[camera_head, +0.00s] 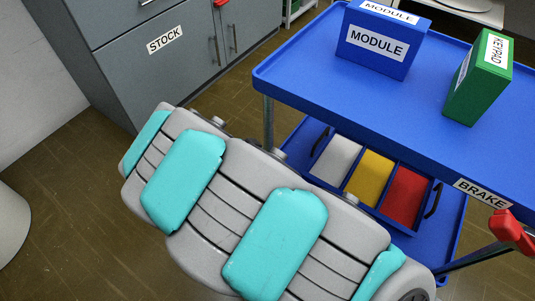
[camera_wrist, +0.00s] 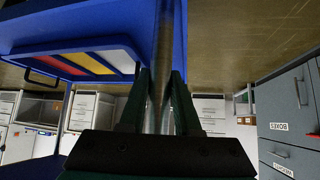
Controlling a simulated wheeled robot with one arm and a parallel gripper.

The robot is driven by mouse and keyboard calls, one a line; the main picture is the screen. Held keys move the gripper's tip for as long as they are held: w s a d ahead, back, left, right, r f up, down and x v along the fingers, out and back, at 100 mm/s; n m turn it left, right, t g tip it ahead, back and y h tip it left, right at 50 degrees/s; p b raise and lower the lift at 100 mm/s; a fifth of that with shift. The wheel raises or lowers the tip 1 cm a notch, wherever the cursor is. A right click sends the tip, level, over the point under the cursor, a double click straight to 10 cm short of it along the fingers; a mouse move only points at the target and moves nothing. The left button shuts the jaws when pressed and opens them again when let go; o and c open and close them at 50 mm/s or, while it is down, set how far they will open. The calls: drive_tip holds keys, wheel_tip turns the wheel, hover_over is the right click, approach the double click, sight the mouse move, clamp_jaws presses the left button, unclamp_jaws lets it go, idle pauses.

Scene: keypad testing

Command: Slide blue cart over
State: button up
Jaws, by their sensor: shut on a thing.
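The blue cart (camera_head: 330,92) stands at the right of the head view, with a blue top tray, a lower shelf and metal corner posts. In the wrist view, which looks upside down, my gripper (camera_wrist: 164,92) is shut around a bare metal post (camera_wrist: 165,45) of the cart, one dark finger on each side. The cart's blue shelf (camera_wrist: 60,12) shows beside it there. In the head view my arm hides the gripper. A "BRAKE" label (camera_head: 482,193) is on the cart's near edge, with a red lever (camera_head: 511,231) close by.
A blue MODULE box (camera_head: 374,55) and a green KEYPAD box (camera_head: 470,97) stand on the cart top. A bin with white, yellow and red sections (camera_head: 370,179) sits on the lower shelf. A grey STOCK cabinet (camera_head: 120,58) stands at the back left. Brown floor (camera_head: 70,170) is clear at left.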

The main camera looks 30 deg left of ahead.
clamp_jaws()
idle(0.8)
